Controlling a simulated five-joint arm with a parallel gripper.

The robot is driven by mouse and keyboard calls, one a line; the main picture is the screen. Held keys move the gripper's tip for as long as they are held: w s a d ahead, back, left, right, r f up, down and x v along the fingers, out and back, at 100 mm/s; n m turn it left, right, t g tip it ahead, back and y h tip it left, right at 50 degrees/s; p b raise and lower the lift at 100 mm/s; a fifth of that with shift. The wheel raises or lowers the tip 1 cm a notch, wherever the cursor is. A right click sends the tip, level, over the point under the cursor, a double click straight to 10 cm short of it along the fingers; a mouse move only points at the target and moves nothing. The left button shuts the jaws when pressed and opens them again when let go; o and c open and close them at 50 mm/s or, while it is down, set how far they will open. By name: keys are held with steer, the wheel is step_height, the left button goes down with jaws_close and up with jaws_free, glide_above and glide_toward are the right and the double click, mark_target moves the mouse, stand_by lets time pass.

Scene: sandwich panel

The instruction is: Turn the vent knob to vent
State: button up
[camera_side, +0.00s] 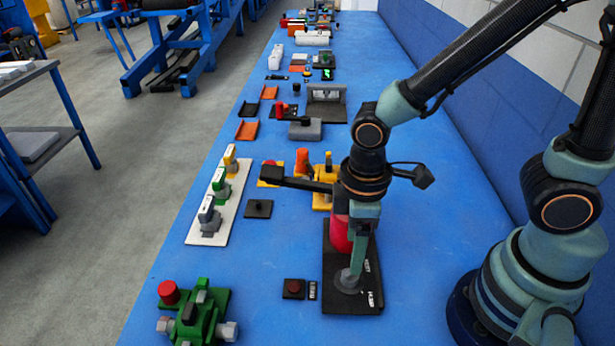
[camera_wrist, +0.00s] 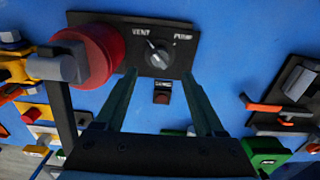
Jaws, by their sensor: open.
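The vent knob is a round grey knob (camera_side: 347,282) on a black plate (camera_side: 334,300) marked VENT and PUMP. In the wrist view the knob (camera_wrist: 158,52) sits below and between the two labels, on the black plate (camera_wrist: 190,58). A pale mark shows on its upper left side, towards VENT, but its exact setting is hard to read. My gripper (camera_side: 352,268) points down at the knob in the side view. In the wrist view my gripper (camera_wrist: 159,74) is open, its fingers apart to either side of the knob. Contact cannot be told.
A large red cylinder (camera_wrist: 95,55) stands close left of the knob in the wrist view; the side view shows it (camera_side: 340,236) behind my fingers. A red button (camera_side: 294,288) lies left of the plate. Green valve fixture (camera_side: 195,318) is front left.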

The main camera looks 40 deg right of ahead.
steer(key=shift+r, duration=2.4)
steer(key=w+d+r+m+t, duration=0.2)
steer(key=d+r+m, duration=0.2)
steer(key=d+r, duration=0.1)
steer(key=w+d+r+m+t, duration=0.3)
steer(key=d+r+m, duration=0.2)
steer(key=d+r, duration=0.1)
steer(key=shift+d+t, duration=0.3)
steer(key=shift+d, duration=0.6)
